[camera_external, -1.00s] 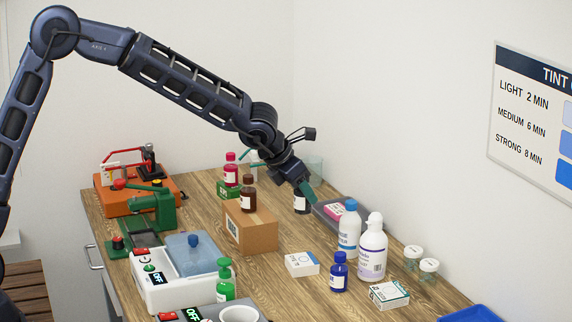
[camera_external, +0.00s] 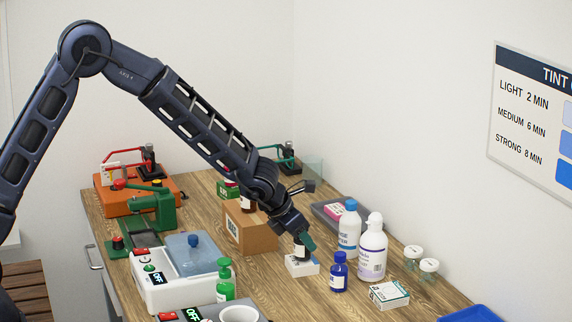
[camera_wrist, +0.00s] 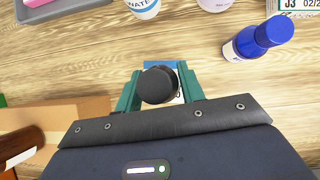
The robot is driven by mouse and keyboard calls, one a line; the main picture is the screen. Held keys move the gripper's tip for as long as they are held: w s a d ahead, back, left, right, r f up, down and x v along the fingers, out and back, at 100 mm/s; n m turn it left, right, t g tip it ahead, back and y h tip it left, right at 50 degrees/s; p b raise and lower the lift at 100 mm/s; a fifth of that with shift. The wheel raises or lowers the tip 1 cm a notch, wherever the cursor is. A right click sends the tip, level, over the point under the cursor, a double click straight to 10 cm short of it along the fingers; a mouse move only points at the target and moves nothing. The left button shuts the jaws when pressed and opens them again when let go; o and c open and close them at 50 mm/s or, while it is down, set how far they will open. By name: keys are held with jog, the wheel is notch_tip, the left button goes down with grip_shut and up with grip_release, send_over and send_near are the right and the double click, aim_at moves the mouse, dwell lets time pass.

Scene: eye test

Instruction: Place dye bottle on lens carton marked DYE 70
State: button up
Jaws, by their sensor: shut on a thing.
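My gripper (camera_external: 305,242) is shut on a dark bottle with a white label (camera_external: 299,252). In the wrist view the bottle's round black cap (camera_wrist: 158,85) sits between my gripper's two green fingers (camera_wrist: 160,90). The bottle looks upright, directly over a small white carton (camera_external: 303,268) on the bench. I cannot tell whether its base touches the carton top. A bit of the carton's blue print (camera_wrist: 178,66) shows behind the cap in the wrist view. The carton's marking cannot be read here.
A blue bottle (camera_external: 339,272) stands close to the right of the carton. A cardboard box (camera_external: 255,236) is behind left, a white heater unit (camera_external: 180,290) at left. White bottles (camera_external: 371,255), another carton (camera_external: 389,296) and a grey tray (camera_external: 326,211) are to the right and behind.

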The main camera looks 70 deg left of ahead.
jog(key=shift+f, duration=0.1)
jog(key=o, duration=1.1)
jog(key=shift+c, duration=0.2)
